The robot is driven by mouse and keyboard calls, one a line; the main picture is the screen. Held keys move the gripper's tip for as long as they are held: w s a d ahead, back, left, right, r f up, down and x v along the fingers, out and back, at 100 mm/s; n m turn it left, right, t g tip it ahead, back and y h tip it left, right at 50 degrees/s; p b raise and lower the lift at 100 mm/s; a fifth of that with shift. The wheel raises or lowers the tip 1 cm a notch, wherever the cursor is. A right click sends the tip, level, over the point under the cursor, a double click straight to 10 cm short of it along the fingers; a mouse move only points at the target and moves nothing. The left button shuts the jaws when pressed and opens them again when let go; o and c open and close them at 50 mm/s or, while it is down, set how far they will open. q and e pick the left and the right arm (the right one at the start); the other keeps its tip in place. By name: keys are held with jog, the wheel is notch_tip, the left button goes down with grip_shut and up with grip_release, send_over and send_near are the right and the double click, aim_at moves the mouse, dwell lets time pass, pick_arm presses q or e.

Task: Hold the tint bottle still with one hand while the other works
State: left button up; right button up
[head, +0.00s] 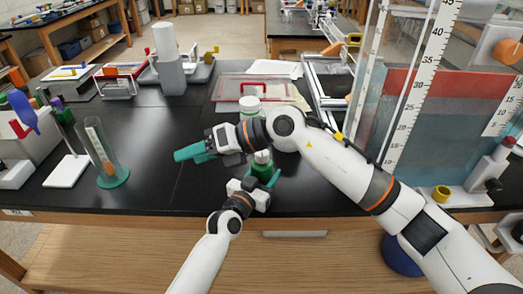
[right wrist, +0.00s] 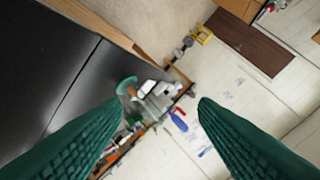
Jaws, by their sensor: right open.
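The tint bottle, a small green bottle with a pale top (head: 262,171), stands near the front edge of the black bench in the head view, partly hidden by my grippers and right arm. My left gripper (head: 262,178) is at it from the front, with a teal finger on either side, and looks closed on its body. My right gripper (head: 190,152) is open and empty, above the bench to the left of the bottle, its teal fingers pointing left. In the right wrist view the two fingers (right wrist: 160,102) are wide apart with nothing between them.
A white-capped bottle (head: 249,106) stands behind my right wrist. A cylinder on a teal base (head: 113,178) and a blue item on a white stand (head: 66,171) are at left. A tall scaled tank (head: 425,120) stands at right. Bench between cylinder and grippers is clear.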

aim_at(262, 157)
jog(key=s+a+r+m+t+y, duration=0.2)
jog(key=s+a+r+m+y, duration=0.15)
jog(key=m+y, duration=0.25)
jog(key=w+d+f+m+t+h, duration=0.15)
jog(key=d+m+t+h, duration=0.35)
jog(key=m+t, duration=0.65)
jog(key=w+d+f+m+t+h, duration=0.1)
jog(key=w+d+m+t+h, duration=0.35)
jog(key=m, duration=1.15)
jog(key=s+d+f+m+h, duration=0.2)
jog(key=d+f+m+h, duration=0.6)
jog(key=f+m+h, duration=0.15)
jog(key=shift+y, duration=0.5)
jog(key=w, duration=0.7)
jog(key=w+a, duration=0.1)
jog(key=w, duration=0.3)
jog(key=shift+w+a, duration=0.1)
jog(key=shift+w, duration=0.05)
jog(key=shift+c, duration=0.2)
jog(key=c, duration=0.9)
jog(key=shift+c, duration=0.2)
